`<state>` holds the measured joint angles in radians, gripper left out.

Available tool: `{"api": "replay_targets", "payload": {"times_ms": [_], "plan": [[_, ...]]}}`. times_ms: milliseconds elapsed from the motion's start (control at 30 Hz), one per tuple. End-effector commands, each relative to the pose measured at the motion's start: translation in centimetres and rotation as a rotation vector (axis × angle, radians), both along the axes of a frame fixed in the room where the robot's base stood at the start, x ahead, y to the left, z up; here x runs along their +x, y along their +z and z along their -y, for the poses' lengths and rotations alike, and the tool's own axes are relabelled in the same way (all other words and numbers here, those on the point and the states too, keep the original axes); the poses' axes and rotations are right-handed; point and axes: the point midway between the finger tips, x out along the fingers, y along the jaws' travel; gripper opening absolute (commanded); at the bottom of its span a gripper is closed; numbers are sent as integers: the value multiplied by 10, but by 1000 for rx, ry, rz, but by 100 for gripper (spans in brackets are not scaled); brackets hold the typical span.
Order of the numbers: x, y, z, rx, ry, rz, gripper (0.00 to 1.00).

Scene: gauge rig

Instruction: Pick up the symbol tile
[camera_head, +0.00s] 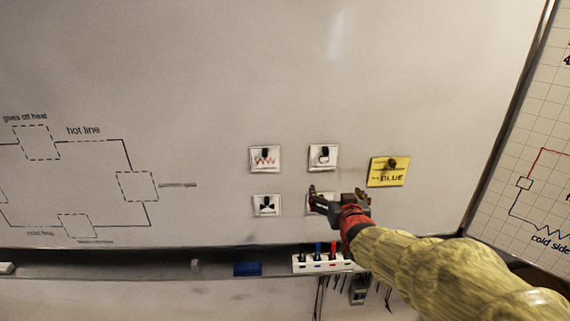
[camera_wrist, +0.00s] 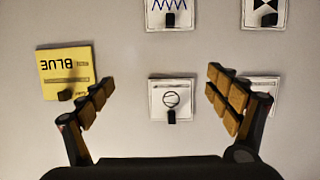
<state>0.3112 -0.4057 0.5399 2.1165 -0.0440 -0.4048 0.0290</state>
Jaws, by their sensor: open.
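Several white symbol tiles with dark knobs are on the whiteboard. The circle-symbol tile (camera_head: 323,157) is upper right of the group; in the wrist view it (camera_wrist: 171,98) appears between my spread fingers. My gripper (camera_head: 337,194) is open and empty before the board.
A yellow note reading BLUE (camera_head: 389,171) is right of the tiles. A dashed-box diagram (camera_head: 77,185) is at left. The board above the tiles is clear.

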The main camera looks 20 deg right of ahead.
Motion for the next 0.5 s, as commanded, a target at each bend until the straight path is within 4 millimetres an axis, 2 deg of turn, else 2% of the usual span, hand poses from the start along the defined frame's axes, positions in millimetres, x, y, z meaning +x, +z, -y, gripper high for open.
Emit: {"api": "replay_targets", "payload": {"times_ms": [33, 100, 200, 300, 500], "plan": [[7, 21, 1, -20, 3, 72, 89], [12, 47, 1, -45, 7, 158, 89], [14, 67, 1, -63, 11, 230, 89], [16, 76, 1, -71, 13, 262, 89], [31, 79, 5, -72, 13, 267, 89]]}}
